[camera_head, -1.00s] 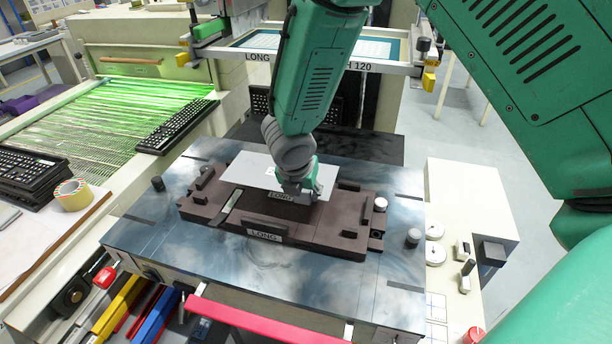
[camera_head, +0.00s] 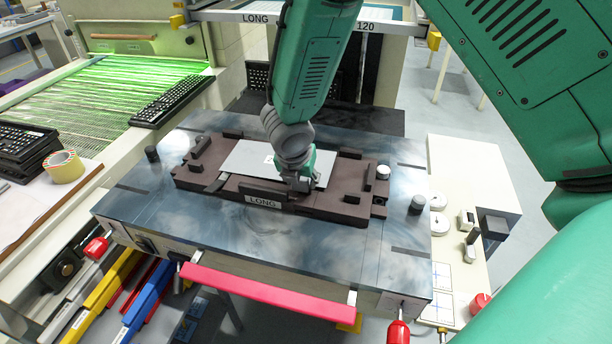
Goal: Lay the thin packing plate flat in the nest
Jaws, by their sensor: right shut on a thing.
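The thin packing plate (camera_head: 245,160) is a light grey, flat sheet with a small white mark. It lies over the middle of the brown nest (camera_head: 345,190), roughly level, with its front edge behind the block labelled LONG (camera_head: 263,201). I cannot tell whether it rests fully on the nest floor. My right gripper (camera_head: 299,184) is shut on the plate's right front part, and its wrist hides some of the plate. My left gripper is not in view.
The nest sits on a dark, shiny table (camera_head: 160,225) with black knobs and a pink bar (camera_head: 265,287) along its front. A roll of tape (camera_head: 63,166) is at the far left. A screen frame stands behind.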

